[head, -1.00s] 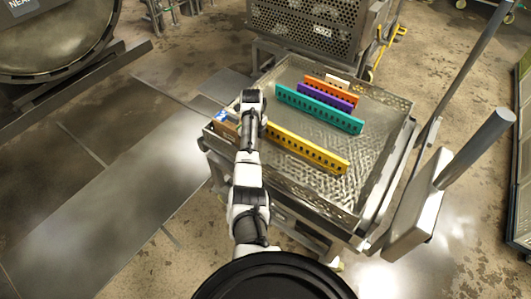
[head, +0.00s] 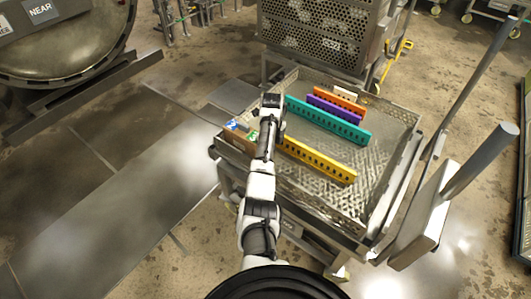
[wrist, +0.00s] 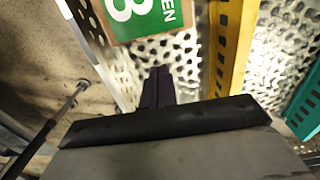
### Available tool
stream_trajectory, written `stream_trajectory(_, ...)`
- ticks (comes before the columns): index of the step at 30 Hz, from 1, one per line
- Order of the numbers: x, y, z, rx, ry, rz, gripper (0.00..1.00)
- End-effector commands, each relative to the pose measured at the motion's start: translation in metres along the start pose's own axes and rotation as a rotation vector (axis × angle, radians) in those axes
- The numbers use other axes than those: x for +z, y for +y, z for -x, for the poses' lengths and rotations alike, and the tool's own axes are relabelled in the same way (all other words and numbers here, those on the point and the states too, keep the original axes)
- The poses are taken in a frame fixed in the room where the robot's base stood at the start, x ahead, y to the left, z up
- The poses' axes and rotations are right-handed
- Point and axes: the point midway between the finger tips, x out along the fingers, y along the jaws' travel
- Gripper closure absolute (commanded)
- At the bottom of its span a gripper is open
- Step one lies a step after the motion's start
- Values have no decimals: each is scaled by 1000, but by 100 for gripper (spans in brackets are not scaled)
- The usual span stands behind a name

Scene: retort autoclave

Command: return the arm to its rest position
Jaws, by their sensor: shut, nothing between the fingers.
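My arm reaches out from the bottom of the head view over the left part of a perforated metal tray on a trolley (head: 357,219). Its hand end is above the tray, left of the teal and yellow slotted bars. In the wrist view my gripper (wrist: 158,72) shows as dark fingers held together, with nothing between them. Below the fingers is the tray's perforated floor. The fingertips are hard to make out in the head view.
The tray also holds teal (head: 328,120), purple (head: 335,106) and orange (head: 340,97) bars. A perforated metal basket (head: 318,32) stands behind. A round vessel (head: 62,45) is at upper left. A post with a box (head: 425,215) stands at right. The floor at left is clear.

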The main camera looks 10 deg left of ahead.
Motion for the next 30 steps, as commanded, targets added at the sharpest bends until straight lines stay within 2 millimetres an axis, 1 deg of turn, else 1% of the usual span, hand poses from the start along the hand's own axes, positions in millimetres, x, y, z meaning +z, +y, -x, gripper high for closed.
stream_trajectory(3,0,-1,23,-2,-1,-2,100)
stream_trajectory(6,-1,0,40,1,0,-1,100)
stream_trajectory(9,-1,0,51,2,1,-1,100)
stream_trajectory(13,-1,0,58,2,1,-1,100)
stream_trajectory(18,-1,0,60,3,2,-1,100)
stream_trajectory(20,3,-1,63,-20,-8,18,100)
stream_trajectory(23,25,-11,82,-155,-57,140,100)
stream_trajectory(25,53,-18,110,-322,-109,292,100)
stream_trajectory(26,67,-20,125,-404,-131,365,100)
stream_trajectory(27,86,-19,148,-520,-157,468,100)
stream_trajectory(29,114,-13,184,-693,-188,616,100)
stream_trajectory(30,132,-6,209,-805,-204,707,100)
